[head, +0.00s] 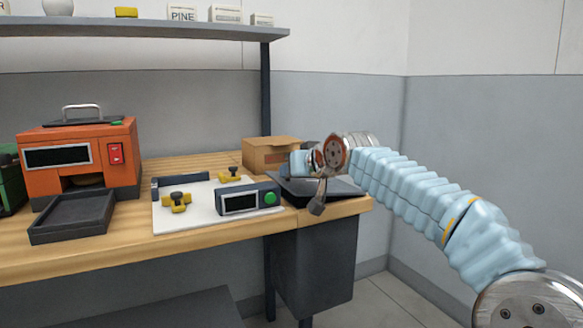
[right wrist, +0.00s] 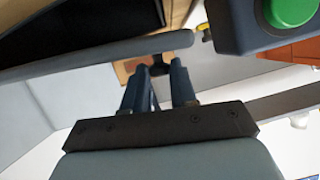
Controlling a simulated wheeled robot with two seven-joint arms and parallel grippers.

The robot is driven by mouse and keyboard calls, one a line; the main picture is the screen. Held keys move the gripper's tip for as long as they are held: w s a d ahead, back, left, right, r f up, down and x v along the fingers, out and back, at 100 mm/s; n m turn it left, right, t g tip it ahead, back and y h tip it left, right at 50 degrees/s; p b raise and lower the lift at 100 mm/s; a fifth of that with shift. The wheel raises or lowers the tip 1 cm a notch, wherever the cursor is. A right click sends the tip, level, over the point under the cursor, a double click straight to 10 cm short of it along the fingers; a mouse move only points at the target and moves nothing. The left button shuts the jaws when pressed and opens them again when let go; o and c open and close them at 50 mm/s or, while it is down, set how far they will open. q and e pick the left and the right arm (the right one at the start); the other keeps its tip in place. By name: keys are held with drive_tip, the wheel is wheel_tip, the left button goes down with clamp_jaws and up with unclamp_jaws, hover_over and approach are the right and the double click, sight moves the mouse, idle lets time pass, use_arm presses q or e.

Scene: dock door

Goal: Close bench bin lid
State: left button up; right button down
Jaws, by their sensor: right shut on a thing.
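The dark grey bench bin (head: 318,265) hangs under the right end of the bench. Its dark lid (head: 342,186) shows at bench-top height above it, seemingly low and slightly tilted, partly hidden by my right wrist. My right gripper (head: 292,166) is at the lid's left part, in front of the cardboard box. In the right wrist view my right gripper (right wrist: 160,66) has its fingers close together around a small dark part, apparently of the lid. A long grey edge (right wrist: 110,50) runs just beside the fingertips. My left gripper is not in view.
A cardboard box (head: 270,152) stands behind the gripper. A meter with a green button (head: 248,201) sits on a white board (head: 185,218) just left. An orange oven (head: 78,160) and dark tray (head: 72,217) are farther left. A shelf post (head: 265,95) rises behind.

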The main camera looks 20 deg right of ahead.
drive_tip(key=shift+a+f, duration=0.1)
drive_tip(key=shift+f, duration=0.15)
drive_tip(key=c, duration=0.9)
unclamp_jaws()
drive_tip(key=b+v, duration=0.1)
drive_tip(key=v, duration=1.3)
drive_tip(key=shift+w, duration=0.1)
